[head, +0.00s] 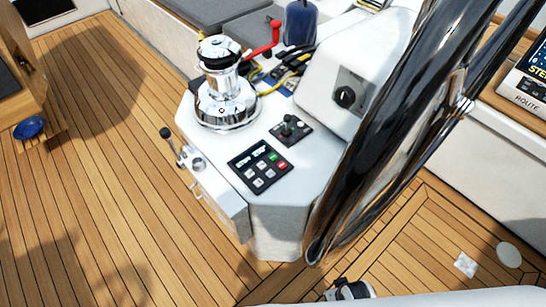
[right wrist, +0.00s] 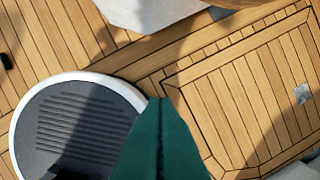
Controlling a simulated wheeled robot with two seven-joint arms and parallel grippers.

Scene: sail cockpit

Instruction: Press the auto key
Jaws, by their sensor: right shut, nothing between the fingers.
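The autopilot keypad (head: 260,166) is a black panel on the sloping top of the white console (head: 215,165) in the head view. It has a small lit display, a green key (head: 272,156), a red key (head: 282,164) and several pale grey keys. The key labels are too small to read, so I cannot tell which is the auto key. My right gripper (right wrist: 160,100) shows in the right wrist view as dark green fingers, closed together and empty, above the deck and apart from the keypad. The keypad is not in the right wrist view. My left gripper is not in view.
A large dark steering wheel (head: 385,125) stands just right of the keypad. A joystick (head: 290,128) and a chrome winch (head: 224,90) sit behind it. A lever (head: 170,138) projects at the console's left. Teak deck (head: 100,190) at left is mostly clear.

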